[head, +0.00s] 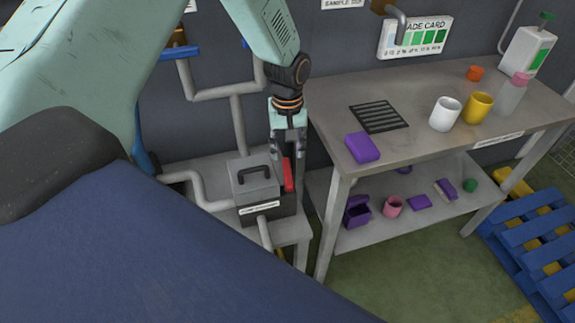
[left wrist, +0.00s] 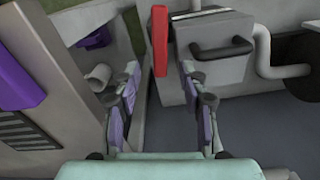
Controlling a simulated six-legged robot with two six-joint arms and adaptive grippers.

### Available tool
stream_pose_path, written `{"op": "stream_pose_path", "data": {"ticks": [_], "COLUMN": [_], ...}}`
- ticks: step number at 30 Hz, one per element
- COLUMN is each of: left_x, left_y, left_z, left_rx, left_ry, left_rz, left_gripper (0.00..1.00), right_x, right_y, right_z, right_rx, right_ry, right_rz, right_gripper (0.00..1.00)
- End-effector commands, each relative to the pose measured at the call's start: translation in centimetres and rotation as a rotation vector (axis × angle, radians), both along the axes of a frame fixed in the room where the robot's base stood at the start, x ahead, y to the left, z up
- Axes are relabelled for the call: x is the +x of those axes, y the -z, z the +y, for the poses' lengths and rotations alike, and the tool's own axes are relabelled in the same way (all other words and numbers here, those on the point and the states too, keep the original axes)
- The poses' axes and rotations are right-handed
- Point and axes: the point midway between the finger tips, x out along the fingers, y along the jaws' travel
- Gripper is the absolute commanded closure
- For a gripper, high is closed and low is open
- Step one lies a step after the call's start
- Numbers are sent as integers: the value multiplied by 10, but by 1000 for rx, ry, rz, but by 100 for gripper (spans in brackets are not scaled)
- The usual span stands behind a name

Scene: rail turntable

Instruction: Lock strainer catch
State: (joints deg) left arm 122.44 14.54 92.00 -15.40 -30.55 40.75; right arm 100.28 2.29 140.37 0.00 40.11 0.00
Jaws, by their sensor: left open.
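The strainer is a grey box (head: 255,182) with a dark handle on its lid, on a low bench left of the table. Its catch is a red lever (head: 288,175) upright on the box's right side. In the left wrist view the red lever (left wrist: 160,40) stands beside the grey box (left wrist: 215,55), beyond the fingertips. My left gripper (head: 288,185) points down at the lever's side of the box. In the left wrist view its fingers (left wrist: 157,85) are apart with nothing between them. Whether a finger touches the lever I cannot tell. My right gripper is not in view.
Pipes (head: 190,185) run into the box from the left and front. The steel table (head: 410,100) at right holds cups, a purple block (head: 362,147) and a bottle; its lower shelf holds several small items. A blue pallet (head: 530,235) lies at far right.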

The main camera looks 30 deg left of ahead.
Motion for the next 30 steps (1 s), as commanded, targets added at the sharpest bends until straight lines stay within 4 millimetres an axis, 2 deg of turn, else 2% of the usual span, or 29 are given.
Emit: {"op": "stream_pose_path", "data": {"ticks": [1,6,12,23,30], "left_x": [-1,-1,-1,0,0], "left_y": [10,38,58,62,62], "left_z": [0,0,-1,-1,-1], "left_rx": [0,1,1,0,0], "left_ry": [0,2,3,3,3], "left_rz": [3,2,1,-1,-1], "left_gripper": [57,57,57,57,77], "right_x": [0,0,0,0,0], "right_y": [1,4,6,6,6], "right_z": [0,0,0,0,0], "right_rx": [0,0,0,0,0], "right_ry": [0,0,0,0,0], "right_rz": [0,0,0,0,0], "right_gripper": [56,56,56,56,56]}}
